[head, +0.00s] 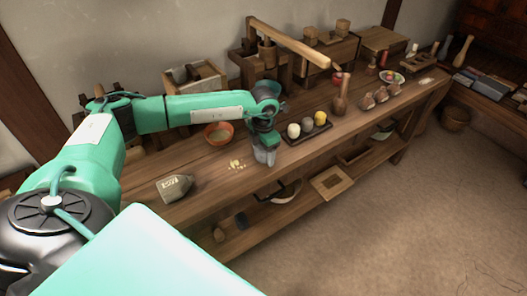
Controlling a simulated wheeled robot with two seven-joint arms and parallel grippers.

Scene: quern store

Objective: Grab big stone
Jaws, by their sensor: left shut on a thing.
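My left gripper (264,158) is over the long wooden table, close to its front edge and left of a dark tray (310,134). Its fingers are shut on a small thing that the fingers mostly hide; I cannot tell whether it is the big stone. On the tray stand a whitish rounded piece (293,131), a grey one (307,125) and a yellow one (320,118). I cannot tell for sure which thing is the big stone. My right gripper is not in view.
Wooden boxes and a long-handled device (290,42) stand behind. A lower shelf holds a wooden frame (331,182).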

